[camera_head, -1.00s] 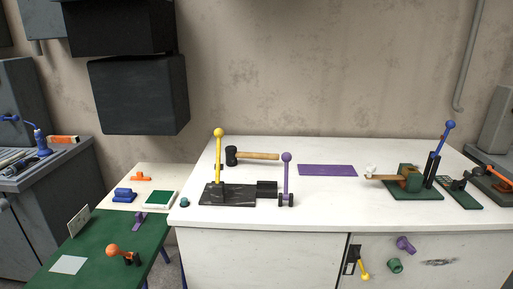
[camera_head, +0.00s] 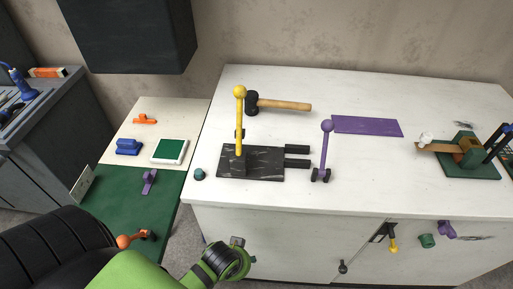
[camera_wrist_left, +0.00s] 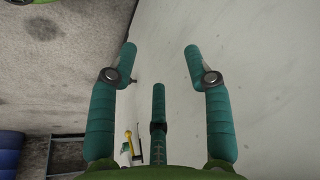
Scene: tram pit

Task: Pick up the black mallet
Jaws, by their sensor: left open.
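The black mallet (camera_head: 285,105) lies on the white worktop (camera_head: 420,190) in the head view, towards the back wall. Its black head is at the left and its wooden handle points right. My left arm comes in at the lower left, with its wrist in front of the cabinet, below the front edge and well short of the mallet. In the left wrist view my left gripper (camera_wrist_left: 160,55) is open and empty, its teal fingers apart before a pale surface. The mallet is not seen there. My right gripper is not in view.
A yellow-knobbed lever (camera_head: 240,120) on a black marble base (camera_head: 235,170) stands in front of the mallet. A purple-knobbed lever (camera_head: 325,150) stands to the right, before a purple mat (camera_head: 368,126). A dark box (camera_head: 125,30) hangs at upper left.

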